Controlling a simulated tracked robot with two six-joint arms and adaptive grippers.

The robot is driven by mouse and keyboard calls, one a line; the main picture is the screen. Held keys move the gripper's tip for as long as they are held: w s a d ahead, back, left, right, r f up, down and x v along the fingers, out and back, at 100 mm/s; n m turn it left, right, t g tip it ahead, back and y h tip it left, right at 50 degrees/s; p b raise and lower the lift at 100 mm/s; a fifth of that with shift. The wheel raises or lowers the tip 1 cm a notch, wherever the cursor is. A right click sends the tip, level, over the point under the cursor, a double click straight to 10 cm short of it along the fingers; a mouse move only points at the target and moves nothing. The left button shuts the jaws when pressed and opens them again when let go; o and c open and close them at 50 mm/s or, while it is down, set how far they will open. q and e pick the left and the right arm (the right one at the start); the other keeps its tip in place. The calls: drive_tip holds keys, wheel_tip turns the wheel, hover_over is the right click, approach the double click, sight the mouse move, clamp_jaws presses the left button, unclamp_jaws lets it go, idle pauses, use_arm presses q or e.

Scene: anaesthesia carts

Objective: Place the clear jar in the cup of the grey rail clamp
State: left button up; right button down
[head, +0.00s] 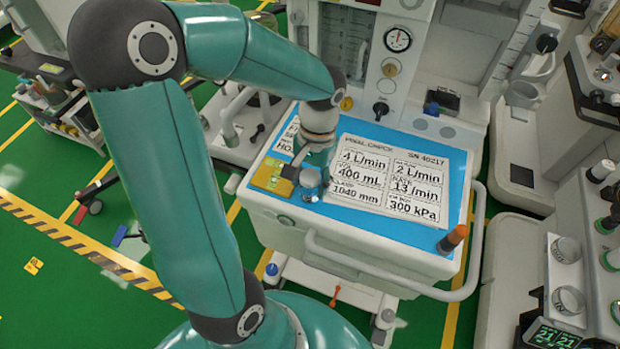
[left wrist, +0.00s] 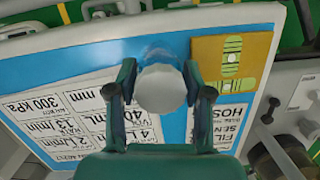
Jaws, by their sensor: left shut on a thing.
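My left gripper (head: 312,178) is at the front left part of the cart top, with its fingers pointing down. It is shut on the clear jar (head: 311,190), which looks blue where the mat shows through it. In the left wrist view the jar (left wrist: 160,89) is a pale round shape between the two fingertips of the left gripper (left wrist: 161,88). I cannot tell whether the jar touches the mat. I cannot make out the grey rail clamp or its cup for certain in either view. My right gripper is not in view.
A blue mat (head: 385,226) with printed cards (head: 385,183) covers the cart top. A yellow plate (head: 272,176) lies just left of the jar, and an orange-topped bottle (head: 452,239) stands at the right corner. A white handle rail (head: 390,283) runs along the front. Equipment stands behind and right.

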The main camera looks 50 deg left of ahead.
use_arm(q)
drive_tip(key=o, duration=0.8)
drive_tip(key=shift+f, duration=0.15)
drive_tip(key=o, duration=0.4)
drive_tip(key=shift+o, duration=0.2)
drive_tip(key=shift+r, duration=0.2)
